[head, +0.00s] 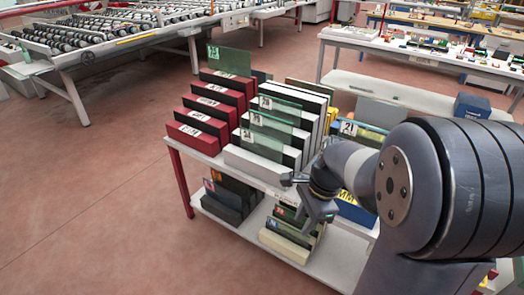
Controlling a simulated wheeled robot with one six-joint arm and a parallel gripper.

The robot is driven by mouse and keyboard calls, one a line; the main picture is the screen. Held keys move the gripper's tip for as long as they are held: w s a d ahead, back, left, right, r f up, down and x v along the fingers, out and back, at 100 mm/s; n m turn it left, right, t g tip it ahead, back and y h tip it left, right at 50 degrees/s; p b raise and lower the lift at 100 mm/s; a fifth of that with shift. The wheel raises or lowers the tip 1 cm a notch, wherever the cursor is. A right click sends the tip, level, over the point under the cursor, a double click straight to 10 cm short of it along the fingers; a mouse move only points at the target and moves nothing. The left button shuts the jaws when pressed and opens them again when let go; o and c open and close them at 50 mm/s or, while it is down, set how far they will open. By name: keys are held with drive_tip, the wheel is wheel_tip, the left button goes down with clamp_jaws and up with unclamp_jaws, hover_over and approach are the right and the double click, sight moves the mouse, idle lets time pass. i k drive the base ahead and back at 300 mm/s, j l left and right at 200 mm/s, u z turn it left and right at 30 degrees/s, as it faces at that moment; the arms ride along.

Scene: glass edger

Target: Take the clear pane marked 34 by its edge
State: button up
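Several clear greenish panes stand upright in the white slotted rack (252,164) in the middle of the head view. Their small white number tags include one on the front pane (268,142) and one on a pane behind it (285,122). The tags are too small to tell surely which reads 34. My gripper (300,197) is to the right of the rack's near end and in front of it. Its fingers look spread, with nothing between them. It is apart from the panes.
A red slotted rack (192,139) with tags and one pane stands left. A pane tagged 21 (348,128) stands right, partly behind my arm. The lower shelf (338,262) holds smaller racks. A roller table (60,52) stands back left; the floor at left is clear.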

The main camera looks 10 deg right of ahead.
sight(270, 148)
drive_tip(key=i+j+z, duration=0.15)
drive_tip(key=z, duration=0.35)
drive_tip(key=i+j+z, duration=0.2)
drive_tip(key=z, duration=0.25)
drive_tip(key=i+j, duration=0.15)
drive_tip(key=j, duration=0.25)
drive_tip(key=i+j+z, duration=0.15)
drive_tip(key=j, duration=0.25)
drive_tip(key=i+j, duration=0.2)
drive_tip(key=j, duration=0.2)
drive_tip(key=i+j+z, duration=0.15)
drive_tip(key=j, duration=0.25)
drive_tip(key=i+j, duration=0.1)
drive_tip(key=j, duration=0.3)
drive_tip(key=i+j+z, duration=0.15)
drive_tip(key=j, duration=0.3)
